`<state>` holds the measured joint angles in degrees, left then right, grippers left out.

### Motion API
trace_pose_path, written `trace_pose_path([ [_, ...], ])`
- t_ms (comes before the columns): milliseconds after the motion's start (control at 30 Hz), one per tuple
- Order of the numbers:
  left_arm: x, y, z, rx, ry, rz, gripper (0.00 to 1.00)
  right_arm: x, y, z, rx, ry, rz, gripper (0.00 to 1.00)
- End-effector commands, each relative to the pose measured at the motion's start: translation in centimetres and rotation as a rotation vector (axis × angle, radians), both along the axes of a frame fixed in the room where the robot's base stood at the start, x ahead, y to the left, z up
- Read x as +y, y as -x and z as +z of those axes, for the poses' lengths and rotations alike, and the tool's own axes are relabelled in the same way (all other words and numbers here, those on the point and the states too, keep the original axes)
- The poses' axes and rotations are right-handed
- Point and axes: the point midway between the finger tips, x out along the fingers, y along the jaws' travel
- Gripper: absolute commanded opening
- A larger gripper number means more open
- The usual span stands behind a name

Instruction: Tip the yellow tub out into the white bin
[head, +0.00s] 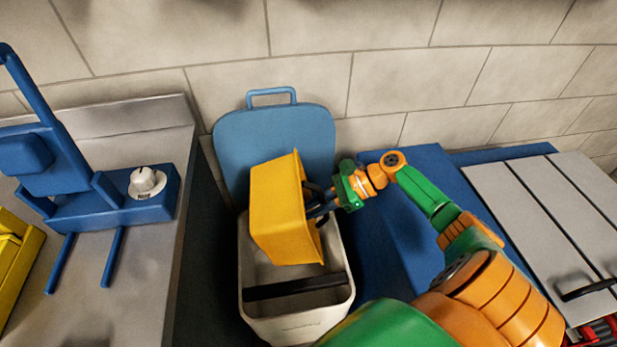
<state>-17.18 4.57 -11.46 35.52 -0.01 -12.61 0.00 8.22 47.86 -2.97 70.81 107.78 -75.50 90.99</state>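The yellow tub (277,213) is tipped on its side over the white bin (300,325), with its rim toward the right. Its lower part is down inside the bin's mouth. My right gripper (316,207) is at the tub's rim side and appears shut on its dark handle; the fingers are partly hidden. The inside of the tub is mostly out of sight, so I cannot tell what is in it. The bin is open, and a dark bar (295,288) crosses its near part. My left gripper is not in view.
The bin's blue lid (272,135) stands raised against the tiled wall. A metal counter (150,240) with a blue device (110,205) and another yellow object (15,260) is at left. A blue unit (400,215) and pale slatted panels (545,220) are at right.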

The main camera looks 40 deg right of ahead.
Motion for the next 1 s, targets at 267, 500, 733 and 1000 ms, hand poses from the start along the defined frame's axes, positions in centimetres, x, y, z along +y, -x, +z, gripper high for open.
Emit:
trace_pose_path([
  [267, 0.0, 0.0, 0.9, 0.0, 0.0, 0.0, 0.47, 0.1, -0.1, 0.8, 0.006, 0.014, 0.005, 0.0],
  [500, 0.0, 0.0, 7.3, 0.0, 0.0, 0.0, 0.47, 0.4, -0.1, 3.9, 0.113, 0.212, 0.049, 0.0],
  [733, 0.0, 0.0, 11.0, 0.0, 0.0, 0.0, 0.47, 0.9, -0.4, 5.3, 0.212, 0.428, 0.053, 0.0],
  [1000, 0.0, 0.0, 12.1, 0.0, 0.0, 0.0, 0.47, 3.0, -1.2, 3.4, 0.473, 0.921, 0.048, 0.0],
])
